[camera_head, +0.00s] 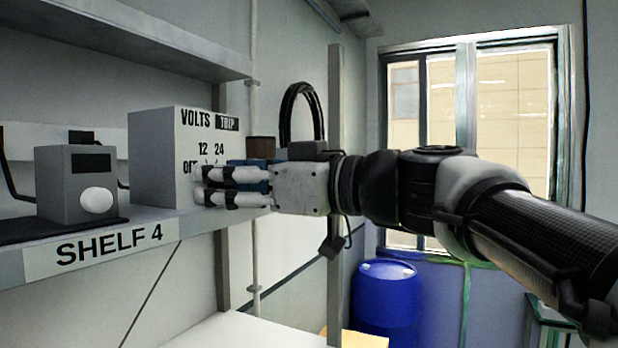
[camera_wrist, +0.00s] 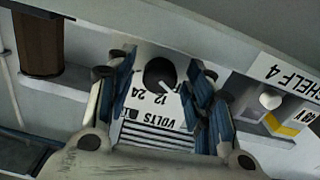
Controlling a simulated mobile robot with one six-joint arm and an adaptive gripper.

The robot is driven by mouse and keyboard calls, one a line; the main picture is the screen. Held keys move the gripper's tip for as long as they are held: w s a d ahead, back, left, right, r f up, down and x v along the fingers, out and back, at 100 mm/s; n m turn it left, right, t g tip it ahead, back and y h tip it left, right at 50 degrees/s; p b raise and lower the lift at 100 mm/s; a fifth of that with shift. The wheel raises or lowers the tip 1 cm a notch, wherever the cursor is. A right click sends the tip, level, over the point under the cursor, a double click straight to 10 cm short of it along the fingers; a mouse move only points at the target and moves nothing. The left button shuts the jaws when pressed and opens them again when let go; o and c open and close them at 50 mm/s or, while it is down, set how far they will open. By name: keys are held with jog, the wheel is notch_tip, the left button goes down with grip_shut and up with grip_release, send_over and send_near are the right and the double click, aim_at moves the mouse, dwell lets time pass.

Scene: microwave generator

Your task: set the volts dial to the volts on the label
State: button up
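The volts box (camera_head: 158,160) is a grey box on the shelf, its face printed VOLTS, 12, 24 and part of OFF. In the wrist view its dial (camera_wrist: 159,72) is a dark round knob with a pale pointer mark towards the lower right of the picture. The print there is upside down, and I cannot tell which number the mark meets. My gripper (camera_head: 200,186) is in front of the box's face and hides its lower part. In the wrist view my gripper (camera_wrist: 160,72) is open, with fingers apart on either side of the dial; contact cannot be told.
A small grey unit (camera_head: 75,207) with a white knob stands left of the box. The SHELF 4 edge (camera_head: 105,248) runs below. An upper shelf (camera_head: 125,35) hangs above. A blue barrel (camera_head: 387,300) stands behind.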

jog(key=c, duration=1)
jog(key=shift+o, duration=0.2)
jog(key=shift+m+b, duration=0.75)
jog(key=shift+m, duration=0.85)
jog(key=o, duration=1.1)
jog(key=shift+c, duration=0.2)
jog(key=v, duration=1.2)
